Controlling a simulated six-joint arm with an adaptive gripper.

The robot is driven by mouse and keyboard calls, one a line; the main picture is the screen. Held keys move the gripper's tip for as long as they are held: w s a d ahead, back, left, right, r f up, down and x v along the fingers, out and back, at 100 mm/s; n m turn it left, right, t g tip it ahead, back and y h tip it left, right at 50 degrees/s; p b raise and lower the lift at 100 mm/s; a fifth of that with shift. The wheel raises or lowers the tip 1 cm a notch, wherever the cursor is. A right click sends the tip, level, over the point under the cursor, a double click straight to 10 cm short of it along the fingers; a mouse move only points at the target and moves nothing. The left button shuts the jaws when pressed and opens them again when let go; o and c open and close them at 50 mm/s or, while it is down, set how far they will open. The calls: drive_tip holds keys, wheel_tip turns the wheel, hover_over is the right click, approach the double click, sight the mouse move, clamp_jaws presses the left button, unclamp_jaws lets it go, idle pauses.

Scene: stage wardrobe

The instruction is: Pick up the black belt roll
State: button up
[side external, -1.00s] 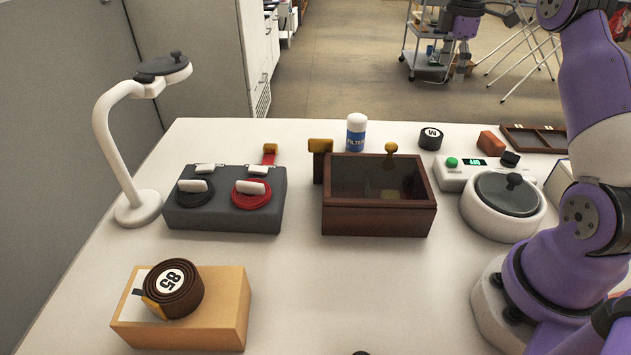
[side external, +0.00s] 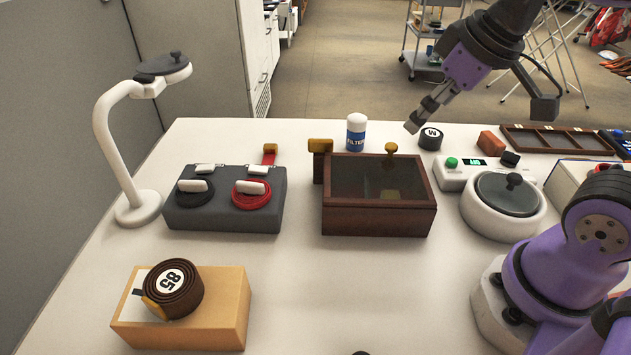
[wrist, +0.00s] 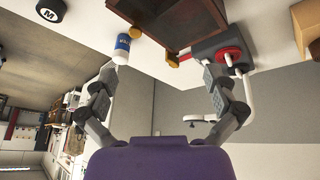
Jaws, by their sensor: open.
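A small black roll with a white disc marked M (side external: 431,138) lies on the table's back part; it fits the black belt roll best. It also shows at the upper left of the wrist view (wrist: 49,10), outside the fingers. My gripper (side external: 416,122) is tilted down to the left, with its tips close to the roll in the picture; their height and depth gap cannot be told. In the wrist view my gripper's fingers (wrist: 164,74) are spread with nothing between them. A brown belt roll marked 85 (side external: 180,294) sits on a wooden block at the front left.
A grey block (side external: 225,212) holds black and red coils. A dark wooden box (side external: 378,221), a blue-white filter bottle (side external: 356,135), an orange block (side external: 491,141), a divided tray (side external: 552,139) and a round lidded device (side external: 503,213) stand around.

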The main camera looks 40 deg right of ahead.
drive_tip(key=shift+s+a+f+m+t, duration=0.15)
drive_tip(key=shift+s+a+f+m, duration=0.1)
drive_tip(key=shift+s+a+f, duration=0.3)
drive_tip(key=shift+s+a+f+m+t, duration=0.15)
drive_tip(key=shift+s+a+f+m, duration=0.15)
drive_tip(key=shift+s+f, duration=0.35)
drive_tip(key=shift+w, duration=0.1)
drive_tip(key=m+g, duration=0.2)
drive_tip(key=g, duration=0.2)
hover_over(432, 133)
drive_tip(key=s, duration=0.2)
drive_tip(key=f, duration=1.1)
drive_tip(key=shift+w+d+f, duration=0.1)
drive_tip(key=shift+w+d, duration=0.1)
drive_tip(key=f, duration=0.2)
drive_tip(key=w+f, duration=0.1)
drive_tip(key=f, duration=0.2)
drive_tip(key=shift+w+a+f, duration=0.15)
drive_tip(key=shift+w+f, duration=0.1)
drive_tip(key=shift+f, duration=0.15)
drive_tip(key=c, duration=1.3)
